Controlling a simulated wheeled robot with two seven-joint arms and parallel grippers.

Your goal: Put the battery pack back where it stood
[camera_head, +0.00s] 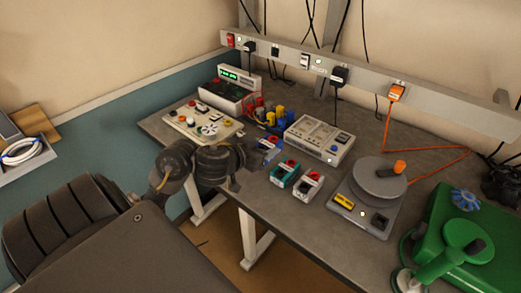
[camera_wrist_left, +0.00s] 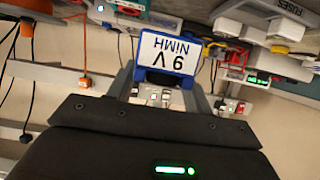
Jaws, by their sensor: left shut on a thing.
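The blue battery pack (camera_wrist_left: 170,50), with a white label reading "9 V NiMH", sits between the fingers of my left gripper (camera_wrist_left: 165,82) in the left wrist view. The label appears upside down. In the head view the blue pack (camera_head: 268,157) shows partly beyond my left gripper (camera_head: 250,162), over the bench's front left part. The gripper is shut on it. I cannot tell whether the pack touches the bench. A teal pack (camera_head: 284,174) and a pale grey pack (camera_head: 309,186), both with red tops, stand to its right. My right gripper is not in view.
The grey bench (camera_head: 270,206) holds a white board (camera_head: 203,121) with knobs, a power supply (camera_head: 226,92), a grey meter box (camera_head: 320,138), a round-topped device (camera_head: 378,182) and a green case (camera_head: 440,225). A socket rail (camera_head: 360,72) with cables runs behind.

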